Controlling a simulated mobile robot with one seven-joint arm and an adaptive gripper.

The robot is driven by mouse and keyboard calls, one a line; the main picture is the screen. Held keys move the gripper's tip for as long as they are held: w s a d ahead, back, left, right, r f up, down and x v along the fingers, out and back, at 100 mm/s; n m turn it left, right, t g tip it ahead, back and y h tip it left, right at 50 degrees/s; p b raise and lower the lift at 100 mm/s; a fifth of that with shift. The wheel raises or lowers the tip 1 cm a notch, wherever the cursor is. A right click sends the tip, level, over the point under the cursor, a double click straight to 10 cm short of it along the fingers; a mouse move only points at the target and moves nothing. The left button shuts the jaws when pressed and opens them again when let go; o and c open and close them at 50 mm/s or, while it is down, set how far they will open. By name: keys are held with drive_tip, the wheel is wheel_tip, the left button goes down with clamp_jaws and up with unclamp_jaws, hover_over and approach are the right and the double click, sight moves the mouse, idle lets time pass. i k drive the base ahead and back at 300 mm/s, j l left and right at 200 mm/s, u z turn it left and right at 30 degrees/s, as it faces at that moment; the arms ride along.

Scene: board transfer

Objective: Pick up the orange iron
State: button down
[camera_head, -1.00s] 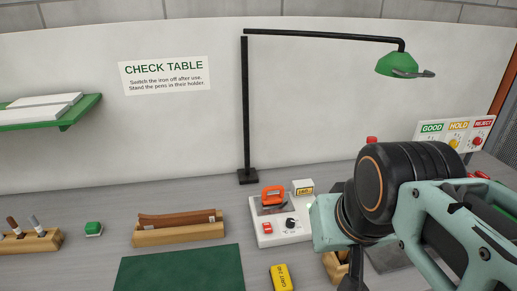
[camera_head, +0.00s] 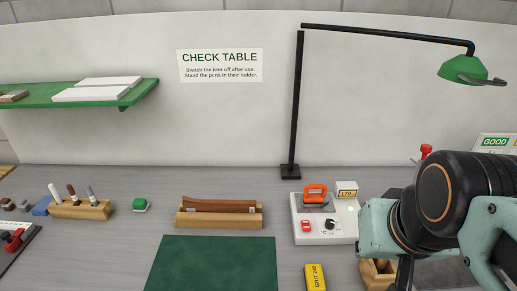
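The orange iron (camera_head: 315,193) sits on the white control station (camera_head: 325,235) in the right half of the head view. It shows as an orange loop handle above a dark base. The station has a red switch, a black knob and a small display box reading about 170 behind it. My arm comes in from the right edge and ends just right of the station. My gripper's fingers are not clearly visible; a dark part runs down out of the frame below the wrist.
A green mat (camera_head: 212,265) lies at the front. A yellow grit block (camera_head: 315,278) is beside it. A black lamp post (camera_head: 294,105) rises behind the station.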

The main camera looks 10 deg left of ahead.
sight(308, 199)
drive_tip(key=l+u, duration=0.95)
drive_tip(key=k+j, duration=0.25)
drive_tip(key=k, duration=0.3)
drive_tip(key=i+l, duration=0.15)
drive_tip(key=i, duration=0.35)
